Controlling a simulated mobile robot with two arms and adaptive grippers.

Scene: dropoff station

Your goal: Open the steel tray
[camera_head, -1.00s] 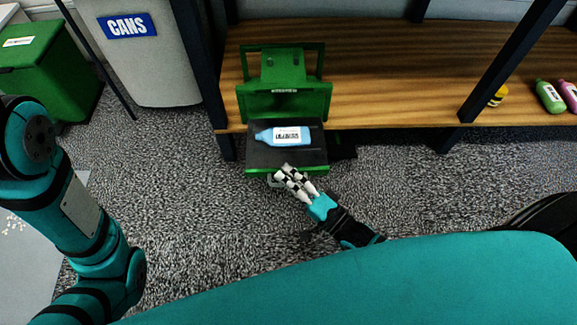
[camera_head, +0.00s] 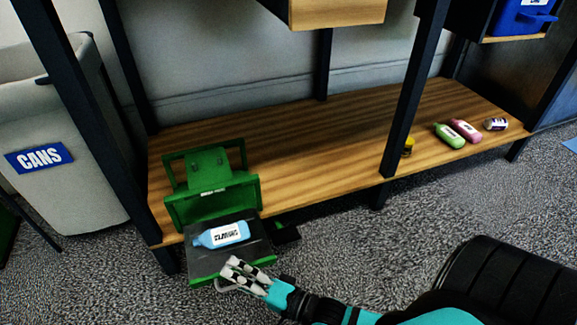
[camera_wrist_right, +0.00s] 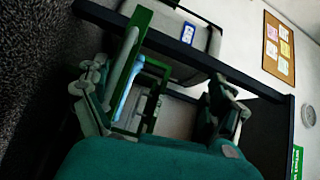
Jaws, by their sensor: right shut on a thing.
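The steel tray (camera_head: 200,262) is a flat dark grey drawer with a green front edge, pulled out from a green housing (camera_head: 213,196) at the left end of the wooden shelf. A blue bottle (camera_head: 221,234) with a white label lies on its side on the tray. My right gripper (camera_head: 238,272) is at the tray's front edge, shut on its handle (camera_head: 224,287), which the fingers partly hide. In the right wrist view, the fingers (camera_wrist_right: 155,105) stand either side of the green front. My left gripper is out of view.
The wooden shelf (camera_head: 300,140) is bare in the middle. A green bottle (camera_head: 449,136), a pink bottle (camera_head: 465,130), a white container (camera_head: 496,124) and a yellow item (camera_head: 408,146) stand or lie at its right. Dark posts frame it. A grey CANS bin (camera_head: 60,185) stands left.

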